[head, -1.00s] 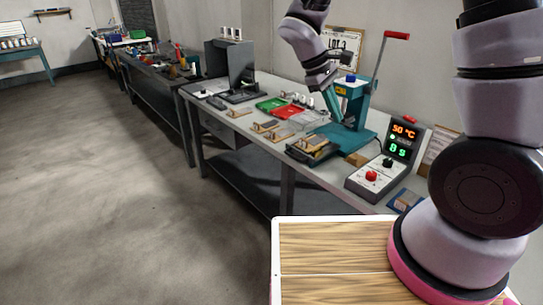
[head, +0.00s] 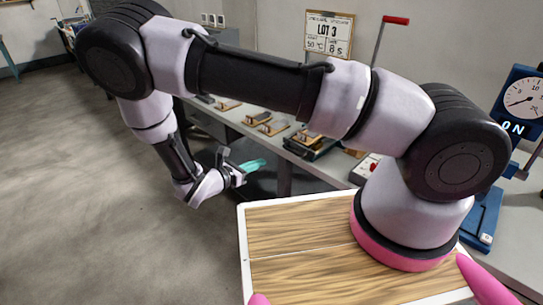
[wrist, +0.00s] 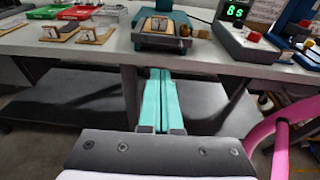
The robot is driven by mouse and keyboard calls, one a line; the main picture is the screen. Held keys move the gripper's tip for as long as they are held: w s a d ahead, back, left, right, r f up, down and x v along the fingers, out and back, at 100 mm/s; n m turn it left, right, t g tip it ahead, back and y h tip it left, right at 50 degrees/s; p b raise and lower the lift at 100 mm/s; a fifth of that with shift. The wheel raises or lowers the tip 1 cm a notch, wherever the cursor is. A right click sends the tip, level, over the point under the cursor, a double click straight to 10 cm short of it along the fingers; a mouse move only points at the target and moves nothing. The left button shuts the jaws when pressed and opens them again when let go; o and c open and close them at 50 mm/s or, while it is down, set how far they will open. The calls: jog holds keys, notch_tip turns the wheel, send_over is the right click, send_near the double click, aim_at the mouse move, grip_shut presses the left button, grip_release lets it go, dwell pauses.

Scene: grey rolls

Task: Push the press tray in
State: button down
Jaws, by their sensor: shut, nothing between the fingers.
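The press tray (wrist: 160,42) is a dark tray with a light wooden piece on it. In the wrist view it sits at the front of the teal press (wrist: 178,12), near the table's front edge. In the head view the tray (head: 322,152) shows beneath my arm, which hides most of the press. My gripper (wrist: 160,72), with teal fingers, is shut and empty. In the wrist view its fingertips point at the table edge just below the tray, apart from it. In the head view the gripper (head: 262,162) hangs in front of the table.
The grey table's front edge (wrist: 70,50) spans the wrist view, with a lower shelf (wrist: 60,95) below. Wooden pieces (wrist: 95,34) stand left of the tray. A control box (wrist: 240,45) reading 8 s stands right. A blue device with a gauge (head: 520,98) is at far right.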

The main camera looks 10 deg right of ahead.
send_near(311, 137)
jog(key=a+f, duration=0.1)
jog(key=s+a, duration=0.1)
jog(key=s+a+f, duration=0.1)
jog(key=a, duration=0.1)
jog(key=shift+s+a+f, duration=0.1)
jog(key=shift+s+f, duration=0.15)
jog(key=shift+f, duration=0.05)
jog(key=r+x, duration=0.1)
jog(key=x, duration=0.4)
jog(key=r+x, duration=0.1)
jog(key=x, duration=0.5)
jog(key=d+r+x, duration=0.1)
jog(key=x, duration=0.4)
jog(key=shift+w+d+r, duration=0.2)
jog(key=shift+w, duration=0.1)
jog(key=shift+w+d+r, duration=0.1)
jog(key=shift+w+d, duration=0.05)
jog(key=shift+d, duration=0.1)
jog(key=shift+r, duration=0.1)
